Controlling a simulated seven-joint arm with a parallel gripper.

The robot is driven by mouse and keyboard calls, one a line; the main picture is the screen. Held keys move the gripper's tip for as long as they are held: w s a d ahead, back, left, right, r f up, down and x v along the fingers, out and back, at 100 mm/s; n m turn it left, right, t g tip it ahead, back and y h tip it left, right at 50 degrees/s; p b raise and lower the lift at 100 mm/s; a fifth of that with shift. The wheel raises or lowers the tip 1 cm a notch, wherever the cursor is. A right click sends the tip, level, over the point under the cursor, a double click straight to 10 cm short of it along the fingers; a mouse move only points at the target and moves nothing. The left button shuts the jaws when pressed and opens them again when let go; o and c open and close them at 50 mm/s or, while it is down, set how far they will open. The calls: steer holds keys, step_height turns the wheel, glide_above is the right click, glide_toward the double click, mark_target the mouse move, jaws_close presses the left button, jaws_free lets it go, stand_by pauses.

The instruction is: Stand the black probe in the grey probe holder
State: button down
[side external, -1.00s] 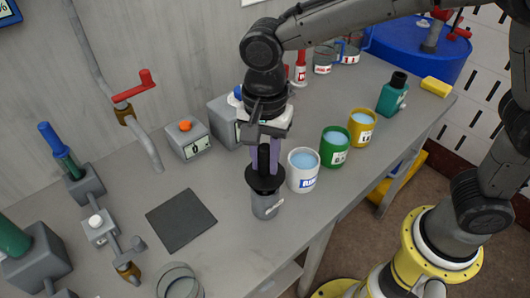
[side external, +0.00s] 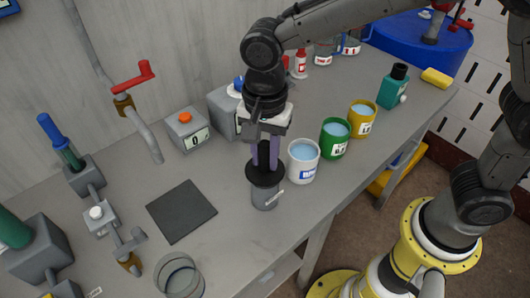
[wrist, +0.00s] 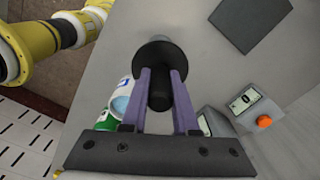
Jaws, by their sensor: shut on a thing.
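The black probe (side external: 265,172) is upright, with its wide black disc over the top of the grey probe holder (side external: 265,197). The disc appears to meet the holder's rim, though I cannot tell if it rests fully on it. My gripper (side external: 265,163) is shut on the probe's black upper stem, with its purple fingers on either side just above the disc. In the wrist view my gripper (wrist: 160,90) has the black stem between its fingers. The probe's disc (wrist: 158,53) hides most of the holder there. Anything inside the holder is hidden.
A white cup (side external: 303,165) of liquid stands close right of the holder, with green (side external: 334,140) and yellow (side external: 362,120) cups beyond. A dark square mat (side external: 181,212) lies at left. A glass dish (side external: 180,277) is near the front edge.

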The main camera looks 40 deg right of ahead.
steer(key=shift+f, duration=0.8)
steer(key=shift+f, duration=0.15)
stand_by(0.4)
steer(key=c, duration=0.6)
jaws_free()
step_height(320, 180, up, 14)
steer(key=shift+f, duration=0.1)
